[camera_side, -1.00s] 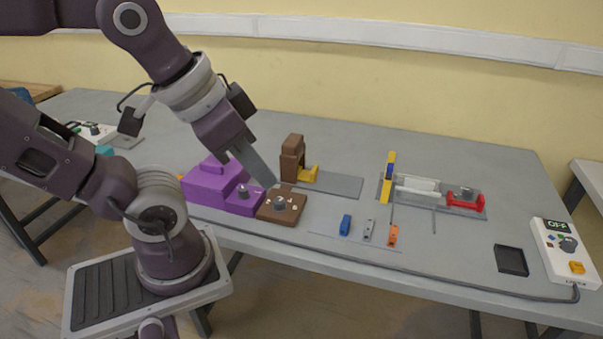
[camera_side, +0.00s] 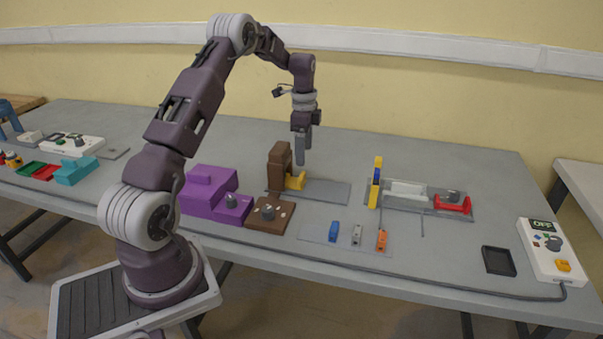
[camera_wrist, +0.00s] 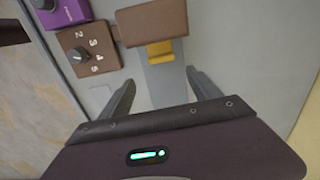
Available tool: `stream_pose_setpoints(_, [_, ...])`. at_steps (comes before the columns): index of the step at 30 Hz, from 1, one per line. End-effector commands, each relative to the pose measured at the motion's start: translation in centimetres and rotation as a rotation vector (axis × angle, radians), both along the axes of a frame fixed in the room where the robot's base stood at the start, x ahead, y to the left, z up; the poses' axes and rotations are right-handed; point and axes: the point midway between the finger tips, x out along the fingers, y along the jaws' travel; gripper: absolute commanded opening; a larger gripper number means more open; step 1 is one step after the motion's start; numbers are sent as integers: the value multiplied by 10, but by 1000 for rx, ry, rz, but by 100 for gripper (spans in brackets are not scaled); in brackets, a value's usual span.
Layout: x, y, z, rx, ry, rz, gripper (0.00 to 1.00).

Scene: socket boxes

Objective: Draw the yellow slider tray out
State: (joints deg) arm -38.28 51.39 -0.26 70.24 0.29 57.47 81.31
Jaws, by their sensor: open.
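The yellow slider tray (camera_side: 296,181) sits low at the right side of a brown upright housing (camera_side: 279,166), over a grey base plate (camera_side: 325,191). In the wrist view the yellow tray (camera_wrist: 160,50) pokes out from under the brown housing (camera_wrist: 150,22); how much lies inside is hidden. My gripper (camera_side: 303,160) points down above the grey plate, close to the tray in the side view. In the wrist view its open, empty fingers (camera_wrist: 160,82) straddle the line of the tray, with the tray just beyond the tips and apart from them.
A purple stepped box (camera_side: 212,190) and a brown dial box (camera_side: 268,214) stand left of the housing. Small blue, grey and orange pieces (camera_side: 356,235) lie in front. A fixture with a yellow post and red part (camera_side: 452,203) is to the right. The plate's right end is clear.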

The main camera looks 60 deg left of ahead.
Motion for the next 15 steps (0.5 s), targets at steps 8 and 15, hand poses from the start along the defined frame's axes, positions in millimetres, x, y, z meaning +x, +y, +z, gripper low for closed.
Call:
stream_pose_setpoints(8, [-2, 11, -51, -12, 15, -30, 73])
stream_pose_setpoints(15, [-2, 11, -86, -11, 14, -30, 73])
